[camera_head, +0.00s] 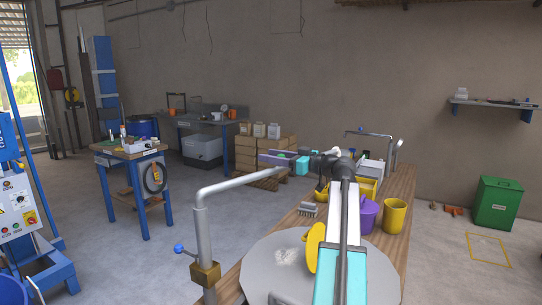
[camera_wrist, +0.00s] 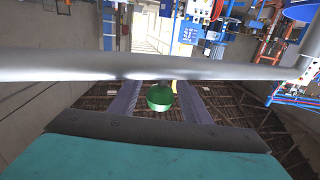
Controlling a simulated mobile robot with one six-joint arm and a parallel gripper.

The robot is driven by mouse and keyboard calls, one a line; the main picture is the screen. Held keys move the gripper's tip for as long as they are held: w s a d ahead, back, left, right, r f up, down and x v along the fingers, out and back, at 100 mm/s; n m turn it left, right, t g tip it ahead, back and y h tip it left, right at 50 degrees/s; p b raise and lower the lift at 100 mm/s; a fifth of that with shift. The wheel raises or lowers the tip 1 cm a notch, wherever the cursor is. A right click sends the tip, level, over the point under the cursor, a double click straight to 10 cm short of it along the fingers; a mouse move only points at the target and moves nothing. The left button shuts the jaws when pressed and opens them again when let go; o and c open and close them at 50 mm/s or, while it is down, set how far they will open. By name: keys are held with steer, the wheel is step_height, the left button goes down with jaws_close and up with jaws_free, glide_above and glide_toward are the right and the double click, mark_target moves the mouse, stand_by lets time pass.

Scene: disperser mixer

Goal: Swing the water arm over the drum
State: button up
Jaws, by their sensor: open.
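The water arm (camera_head: 240,181) is a grey pipe on an upright post with a brass block and a blue-knobbed lever. Its horizontal part points right, toward my gripper. In the wrist view the pipe (camera_wrist: 150,67) crosses the whole picture. A green knob (camera_wrist: 159,97) shows just below it, between my open purple fingers; I cannot tell whether they touch it. My gripper (camera_head: 272,158) is at the pipe's far end in the head view. A blue drum-like shape (camera_head: 12,289) is cut off at the lower left, beneath the blue mixer frame and control panel (camera_head: 17,209).
A wooden bench (camera_head: 395,215) holds a purple pot (camera_head: 367,216), a yellow container (camera_head: 395,216) and a grey round plate. Another blue drum (camera_head: 144,127) stands behind the blue-legged table (camera_head: 130,155). A green bin (camera_head: 497,202) is at right. The floor between post and mixer is clear.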

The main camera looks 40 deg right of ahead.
steer(key=shift+w, duration=0.2)
jaws_close()
stand_by(0.3)
